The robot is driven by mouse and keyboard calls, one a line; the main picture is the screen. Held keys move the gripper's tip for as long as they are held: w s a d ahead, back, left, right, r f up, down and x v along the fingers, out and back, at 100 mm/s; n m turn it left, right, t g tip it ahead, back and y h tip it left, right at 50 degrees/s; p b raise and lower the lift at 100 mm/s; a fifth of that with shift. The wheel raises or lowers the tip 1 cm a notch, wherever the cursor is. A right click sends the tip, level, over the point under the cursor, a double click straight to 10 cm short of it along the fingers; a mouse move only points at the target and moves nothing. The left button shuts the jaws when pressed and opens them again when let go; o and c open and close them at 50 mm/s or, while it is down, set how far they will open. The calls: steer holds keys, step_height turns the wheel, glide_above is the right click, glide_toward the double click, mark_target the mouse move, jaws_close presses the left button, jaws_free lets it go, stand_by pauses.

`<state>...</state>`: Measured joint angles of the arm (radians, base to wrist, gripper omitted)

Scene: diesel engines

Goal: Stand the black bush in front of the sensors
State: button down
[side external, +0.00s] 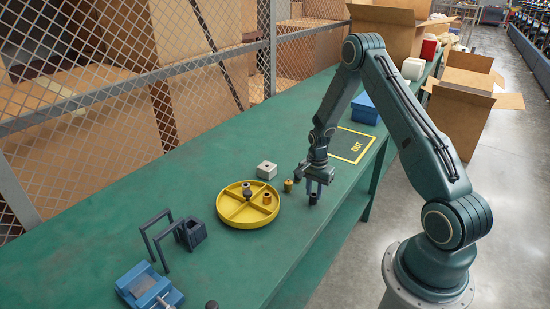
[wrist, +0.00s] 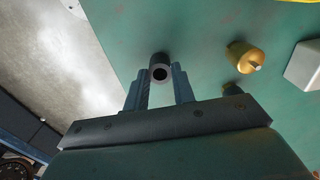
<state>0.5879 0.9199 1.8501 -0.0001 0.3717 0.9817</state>
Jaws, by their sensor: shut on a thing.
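The black bush (side external: 312,200) is a short dark hollow cylinder, upright at the tips of my gripper (side external: 316,184). In the wrist view the bush (wrist: 160,68) shows its round bore between the two fingertips (wrist: 160,80), and my gripper is shut on it. It is at or just above the green bench; I cannot tell if it touches. A brass-coloured sensor-like part (side external: 288,185) stands just left of my gripper; in the wrist view it (wrist: 245,58) is to the right. A second brass part (wrist: 233,89) is partly hidden behind the gripper body.
A round yellow divided tray (side external: 234,219) holds a dark part and a brown bush. A pale block (side external: 266,170) stands behind it. The OUT mat (side external: 345,146) and a blue bin (side external: 364,108) are further back. Dark frames and a blue vise (side external: 140,284) stand at front left.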

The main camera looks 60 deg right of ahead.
mark_target(314, 195)
steer(key=shift+f, duration=0.15)
steer(key=c, duration=1.2)
jaws_free()
steer(key=shift+o, duration=0.2)
step_height(314, 195, up, 12)
steer(key=shift+r, duration=0.2)
